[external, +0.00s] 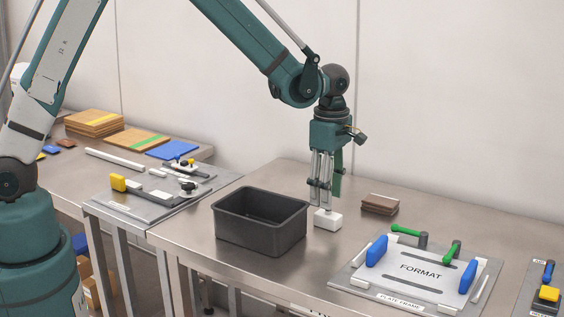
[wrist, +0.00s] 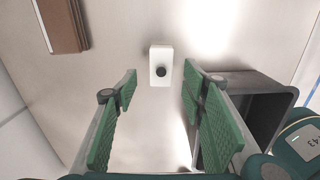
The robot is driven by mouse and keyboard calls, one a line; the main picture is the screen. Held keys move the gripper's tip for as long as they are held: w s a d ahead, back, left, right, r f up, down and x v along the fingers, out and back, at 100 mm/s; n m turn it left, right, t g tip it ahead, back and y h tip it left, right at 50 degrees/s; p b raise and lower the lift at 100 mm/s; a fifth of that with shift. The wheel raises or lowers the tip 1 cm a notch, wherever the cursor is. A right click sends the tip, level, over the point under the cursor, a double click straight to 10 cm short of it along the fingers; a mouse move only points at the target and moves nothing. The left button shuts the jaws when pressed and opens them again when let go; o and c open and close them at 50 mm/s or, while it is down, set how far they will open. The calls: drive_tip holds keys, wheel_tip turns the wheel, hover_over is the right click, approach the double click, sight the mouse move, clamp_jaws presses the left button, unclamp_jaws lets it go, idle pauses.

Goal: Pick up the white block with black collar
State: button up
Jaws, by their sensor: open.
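The white block with black collar (external: 327,220) stands on the metal table, just right of the dark bin in the external view. In the wrist view the white block (wrist: 161,53) lies ahead of the fingertips, with its round black collar on top facing the camera. My gripper (external: 322,197) is above the block, pointing down. In the wrist view my gripper (wrist: 159,80) has its two green-padded fingers spread apart, with nothing between them. The block lines up with the gap between the fingers. Whether the fingertips touch the block cannot be told; the collar is hidden in the external view.
A dark open bin (external: 261,222) stands close left of the block; it also shows in the wrist view (wrist: 262,105). A brown stack (external: 380,204) lies to the right. A FORMAT plate (external: 420,270) with blue and green handles is at front right. A side table (external: 165,185) holds tools.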

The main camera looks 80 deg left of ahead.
sight(328, 214)
drive_tip(key=shift+f, duration=0.6)
drive_tip(key=shift+f, duration=0.15)
drive_tip(key=shift+d+f+b, duration=0.1)
drive_tip(key=shift+f+b, duration=0.25)
drive_tip(key=shift+f, duration=2.15)
drive_tip(key=shift+c, duration=0.5)
drive_tip(key=c, duration=0.9)
